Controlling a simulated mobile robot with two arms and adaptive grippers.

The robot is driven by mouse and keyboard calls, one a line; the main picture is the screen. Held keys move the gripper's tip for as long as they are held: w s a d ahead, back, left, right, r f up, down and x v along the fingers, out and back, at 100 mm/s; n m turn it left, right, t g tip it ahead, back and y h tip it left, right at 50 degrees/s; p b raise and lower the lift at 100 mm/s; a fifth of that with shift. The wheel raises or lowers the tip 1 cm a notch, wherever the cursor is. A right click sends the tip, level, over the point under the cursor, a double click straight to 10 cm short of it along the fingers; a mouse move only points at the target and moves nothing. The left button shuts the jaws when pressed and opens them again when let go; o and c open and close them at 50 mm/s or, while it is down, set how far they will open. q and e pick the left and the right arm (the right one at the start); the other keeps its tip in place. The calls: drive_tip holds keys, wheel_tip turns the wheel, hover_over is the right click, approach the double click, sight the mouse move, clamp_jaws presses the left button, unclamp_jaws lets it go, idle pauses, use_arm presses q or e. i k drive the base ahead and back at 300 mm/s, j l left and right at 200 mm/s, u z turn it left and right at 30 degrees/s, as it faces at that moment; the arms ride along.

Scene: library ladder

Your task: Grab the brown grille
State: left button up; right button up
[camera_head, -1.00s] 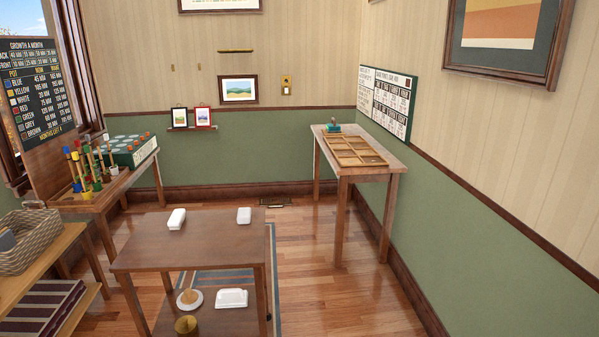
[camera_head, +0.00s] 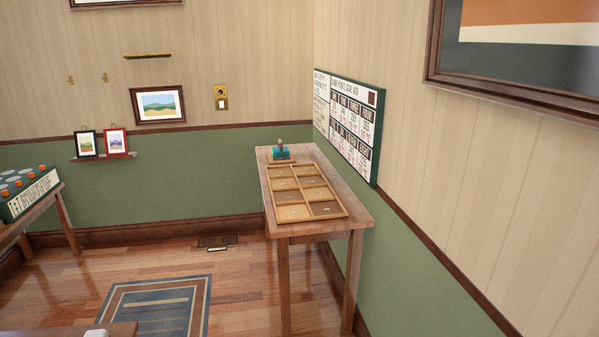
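A small dark brown grille (camera_head: 217,241) lies flat on the wooden floor near the base of the green back wall, left of the side table. A short dark bar with a brass-coloured part shows at its front edge; the details are too small to tell. Neither of my grippers shows in the head view.
A wooden side table (camera_head: 357,219) with a sectioned tray (camera_head: 308,217) and a teal object (camera_head: 281,153) stands against the right wall. A patterned rug (camera_head: 199,309) lies on the floor. A table corner (camera_head: 60,331) shows at bottom left. Floor between rug and grille is clear.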

sight(217, 241)
drive_tip(key=i+j, duration=0.15)
drive_tip(key=i, duration=0.3)
drive_tip(key=i+j+z, duration=0.1)
drive_tip(key=i, duration=0.4)
drive_tip(key=i+j, duration=0.25)
drive_tip(key=i, duration=0.2)
drive_tip(key=i+j+z, duration=0.15)
drive_tip(key=i, duration=0.35)
drive_tip(key=i+j, duration=0.2)
drive_tip(key=j, duration=0.15)
drive_tip(key=i+j, duration=0.2)
drive_tip(key=j, duration=0.2)
drive_tip(key=i+j+z, duration=0.1)
drive_tip(key=j, duration=0.25)
drive_tip(key=i+j, duration=0.3)
drive_tip(key=i+j+z, duration=0.1)
drive_tip(key=j, duration=0.35)
drive_tip(key=i+j, duration=0.25)
drive_tip(key=j, duration=0.15)
drive_tip(key=i+j, duration=0.15)
drive_tip(key=j, duration=0.25)
drive_tip(key=z, duration=0.05)
